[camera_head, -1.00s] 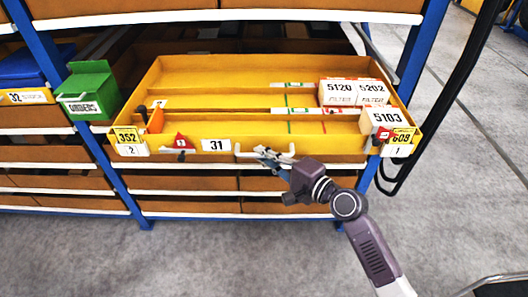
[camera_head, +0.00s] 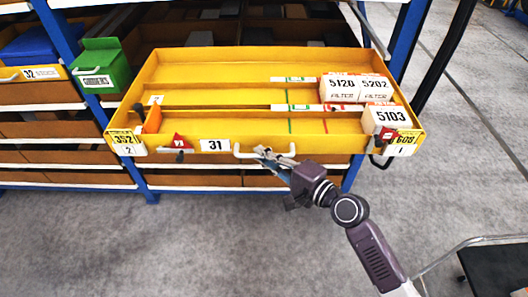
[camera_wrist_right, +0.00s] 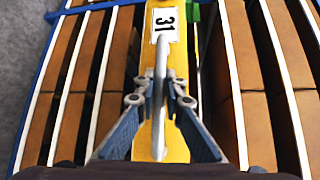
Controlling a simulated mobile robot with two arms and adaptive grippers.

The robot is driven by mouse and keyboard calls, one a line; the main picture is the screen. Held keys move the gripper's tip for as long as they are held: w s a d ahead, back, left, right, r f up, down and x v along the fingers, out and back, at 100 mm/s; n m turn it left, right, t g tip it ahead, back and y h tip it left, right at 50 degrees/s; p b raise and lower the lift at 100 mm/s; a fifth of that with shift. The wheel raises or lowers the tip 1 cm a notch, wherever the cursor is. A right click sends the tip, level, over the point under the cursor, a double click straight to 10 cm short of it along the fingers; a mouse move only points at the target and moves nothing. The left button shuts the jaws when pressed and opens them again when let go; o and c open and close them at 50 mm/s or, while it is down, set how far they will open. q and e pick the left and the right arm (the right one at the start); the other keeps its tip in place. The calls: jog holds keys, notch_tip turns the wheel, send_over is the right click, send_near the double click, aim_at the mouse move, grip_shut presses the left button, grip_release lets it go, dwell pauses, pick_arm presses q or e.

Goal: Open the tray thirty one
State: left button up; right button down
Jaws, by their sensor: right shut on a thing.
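The yellow tray (camera_head: 190,145) marked 31 (camera_head: 215,145) is pulled out from the blue-framed shelf. Its inside is divided into long rows, and white filter boxes (camera_head: 345,88) stand at its right end. A white bar handle (camera_head: 240,153) is on its front, right of the label. My right gripper (camera_head: 262,152) is shut on this handle. In the right wrist view the handle (camera_wrist_right: 160,60) runs between the two fingers, below the 31 label. My left gripper is not in view.
A green bin (camera_head: 103,65) and a tray marked 32 (camera_head: 30,72) are on the shelf at the left. Shelves with brown boxes lie below the tray. Grey floor (camera_head: 200,240) is clear in front. A dark cart (camera_head: 492,268) stands at the lower right.

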jog(key=shift+s, duration=0.1)
dwell(0.3)
jog(key=c, duration=2)
grip_release()
jog(key=shift+c, duration=0.2)
jog(key=shift+d, duration=0.15)
jog(key=v, duration=1.1)
jog(key=shift+s+d, duration=0.25)
jog(key=shift+s, duration=0.05)
